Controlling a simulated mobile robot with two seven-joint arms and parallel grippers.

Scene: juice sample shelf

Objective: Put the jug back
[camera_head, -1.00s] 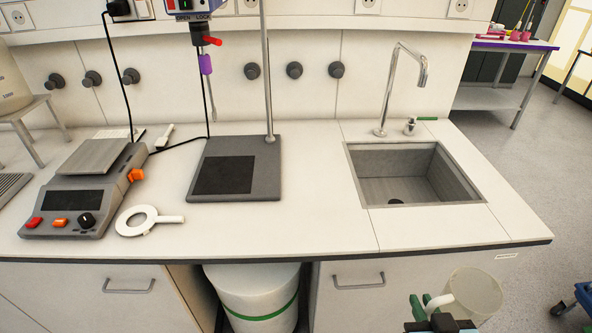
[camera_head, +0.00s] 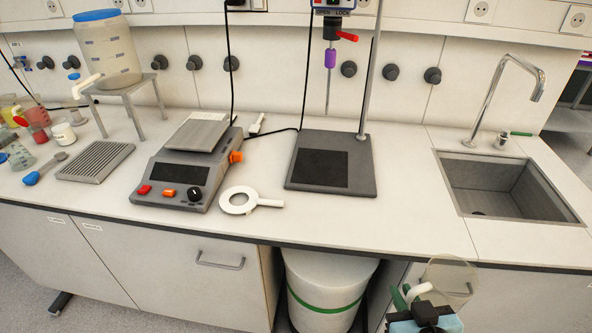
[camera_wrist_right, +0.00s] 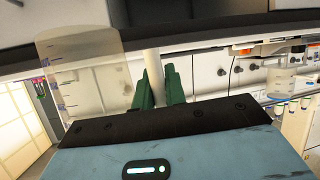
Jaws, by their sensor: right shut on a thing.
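The clear jug (camera_head: 458,279) with a white handle (camera_head: 418,291) is at the lower right of the head view, in front of the bench edge. My right gripper (camera_head: 404,298) is shut on its handle and holds it off any surface. In the right wrist view the jug (camera_wrist_right: 85,75) is left of the green fingers (camera_wrist_right: 158,85), with the white handle between them. The jug looks empty. My left gripper is not in view.
A blue-lidded tank (camera_head: 108,55) stands on a metal stand. Small cups crowd the far left. A white bin (camera_head: 330,285) is below.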

